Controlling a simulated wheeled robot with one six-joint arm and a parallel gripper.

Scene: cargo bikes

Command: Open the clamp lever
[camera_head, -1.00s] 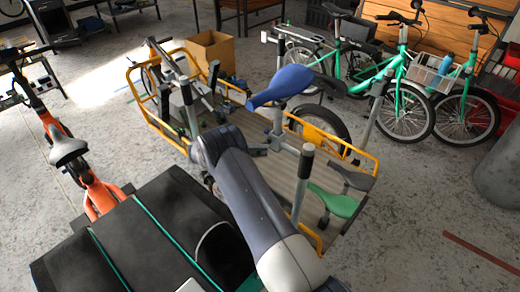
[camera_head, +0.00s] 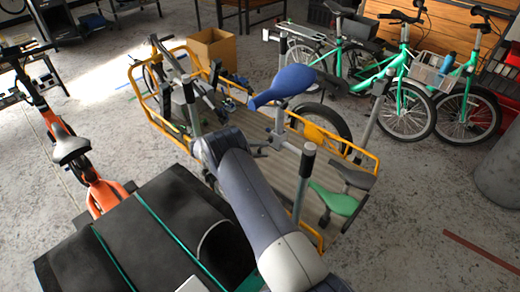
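A blue saddle (camera_head: 283,85) sits on a metal seat post (camera_head: 279,122) above the yellow-railed cargo bed. A grey clamp-like fitting (camera_head: 284,138) is around the lower part of this post. A clamp lever cannot be made out clearly there; it is too small and partly crowded by my arm. My arm reaches up from the lower right, and my gripper (camera_head: 259,149) is small and dark beside the post, just left of the fitting. I cannot tell whether it touches anything or whether its fingers are apart.
The cargo bed's yellow rail (camera_head: 362,158) surrounds several upright posts. A green saddle (camera_head: 334,199) is at its right end. A cardboard box (camera_head: 212,47) stands behind it. An orange bike (camera_head: 98,190) is at left, green bikes (camera_head: 403,90) at upper right.

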